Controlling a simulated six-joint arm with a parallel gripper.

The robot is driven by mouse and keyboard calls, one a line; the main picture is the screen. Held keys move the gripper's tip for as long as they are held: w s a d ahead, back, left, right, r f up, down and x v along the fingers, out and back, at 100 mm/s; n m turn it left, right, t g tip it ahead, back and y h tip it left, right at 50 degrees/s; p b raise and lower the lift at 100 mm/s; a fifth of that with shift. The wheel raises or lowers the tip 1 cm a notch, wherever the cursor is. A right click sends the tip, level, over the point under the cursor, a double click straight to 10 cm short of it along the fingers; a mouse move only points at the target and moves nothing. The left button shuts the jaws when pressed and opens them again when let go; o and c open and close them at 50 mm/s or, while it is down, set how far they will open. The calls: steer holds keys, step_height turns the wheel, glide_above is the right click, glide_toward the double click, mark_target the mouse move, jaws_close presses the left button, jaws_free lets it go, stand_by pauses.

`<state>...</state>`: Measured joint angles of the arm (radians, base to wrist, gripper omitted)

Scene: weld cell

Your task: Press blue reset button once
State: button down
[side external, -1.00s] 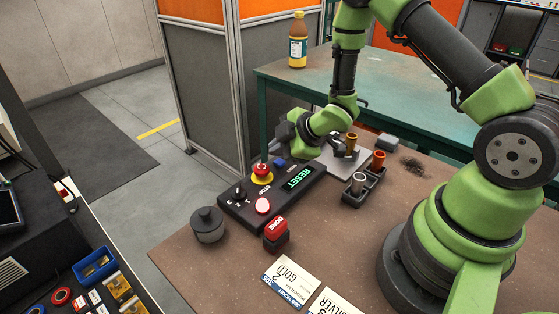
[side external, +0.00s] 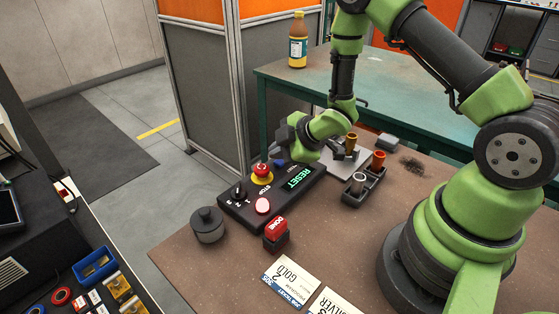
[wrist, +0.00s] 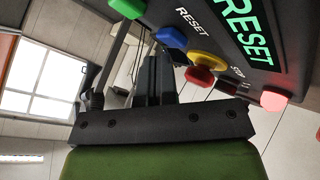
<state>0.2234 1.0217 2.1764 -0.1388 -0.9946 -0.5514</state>
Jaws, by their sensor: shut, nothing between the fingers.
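The blue reset button (side external: 280,163) sits at the back end of the black control panel (side external: 240,205), partly behind my gripper in the side view. In the wrist view the blue button (wrist: 172,38) is near the top, just beyond the fingertips, beside the word RESET. My gripper (wrist: 156,62) is shut and empty, its fingers pointing toward the panel. In the side view my gripper (side external: 284,148) is close to the blue button; whether they touch cannot be told. The panel's display (side external: 299,178) reads RESET in green letters.
The panel also holds a red stop button (side external: 261,169) on a yellow collar, a selector knob (side external: 239,190) and a pink-red lit button (side external: 263,206). A red DONE stamp (side external: 276,232) stands in front. A dark tray (side external: 350,199) with metal cups is right of the panel.

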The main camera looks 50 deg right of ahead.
mark_target(279, 163)
steer(key=shift+f, duration=0.45)
stand_by(0.6)
steer(key=shift+r, duration=0.9)
steer(key=shift+r, duration=2.5)
